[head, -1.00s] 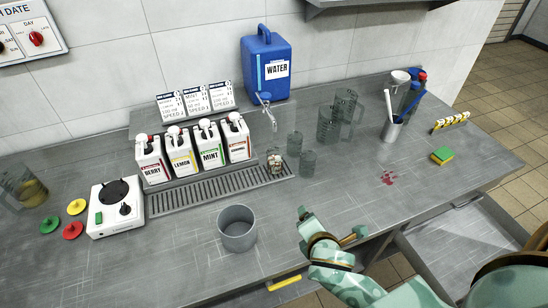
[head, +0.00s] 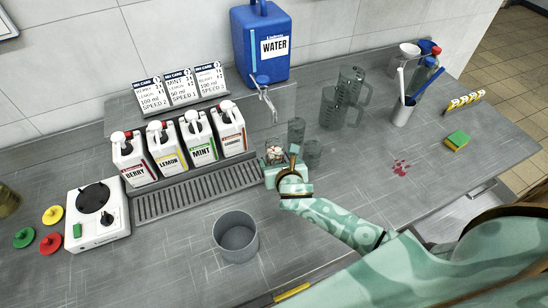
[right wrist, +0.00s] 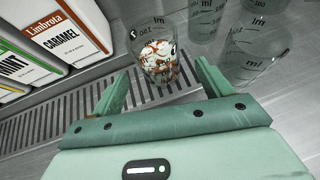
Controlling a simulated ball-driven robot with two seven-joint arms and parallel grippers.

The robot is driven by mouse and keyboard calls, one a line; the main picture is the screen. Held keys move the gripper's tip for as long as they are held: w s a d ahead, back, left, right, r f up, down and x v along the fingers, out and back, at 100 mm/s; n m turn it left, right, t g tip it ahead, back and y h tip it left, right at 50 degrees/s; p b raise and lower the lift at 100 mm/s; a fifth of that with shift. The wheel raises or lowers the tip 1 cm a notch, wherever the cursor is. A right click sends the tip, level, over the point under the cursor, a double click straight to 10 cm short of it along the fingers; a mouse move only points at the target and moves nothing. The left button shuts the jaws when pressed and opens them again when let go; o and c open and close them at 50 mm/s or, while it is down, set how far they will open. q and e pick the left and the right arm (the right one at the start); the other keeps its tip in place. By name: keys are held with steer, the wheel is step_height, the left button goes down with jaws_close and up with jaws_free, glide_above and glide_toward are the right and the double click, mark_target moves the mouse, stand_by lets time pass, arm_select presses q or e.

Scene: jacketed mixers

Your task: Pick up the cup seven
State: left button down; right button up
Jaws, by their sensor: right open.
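A small clear glass cup (head: 274,151) with brown-and-white contents stands at the right end of the drip grate. It also shows in the right wrist view (right wrist: 158,48), with dark marks near its rim; I cannot read them surely as a seven. My right gripper (head: 284,165) is open just in front of this cup. In the right wrist view the two green fingers (right wrist: 162,80) point toward it, apart, with the cup just beyond their tips. Nothing is held. The cup's lower part is partly hidden by the gripper in the head view. My left gripper is not in view.
Clear measuring glasses (head: 296,133) (head: 312,154) stand close right of the cup, with larger jugs (head: 351,86) behind. Syrup bottles (head: 230,128) line the drip grate (head: 195,190). A grey pot (head: 235,238) stands in front. The counter around the red stain is clear.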

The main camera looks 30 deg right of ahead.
mark_target(275, 156)
steer(key=shift+w+d+f, duration=0.2)
steer(key=shift+w+f, duration=0.15)
steer(key=shift+w, duration=0.15)
steer(key=b+x, duration=0.2)
steer(key=x, duration=0.3)
steer(key=shift+a+f+b, duration=0.15)
steer(key=shift+b, duration=0.2)
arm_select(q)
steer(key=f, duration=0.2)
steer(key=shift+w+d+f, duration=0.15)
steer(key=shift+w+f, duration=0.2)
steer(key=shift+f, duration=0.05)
arm_select(e)
steer(key=c, duration=1.1)
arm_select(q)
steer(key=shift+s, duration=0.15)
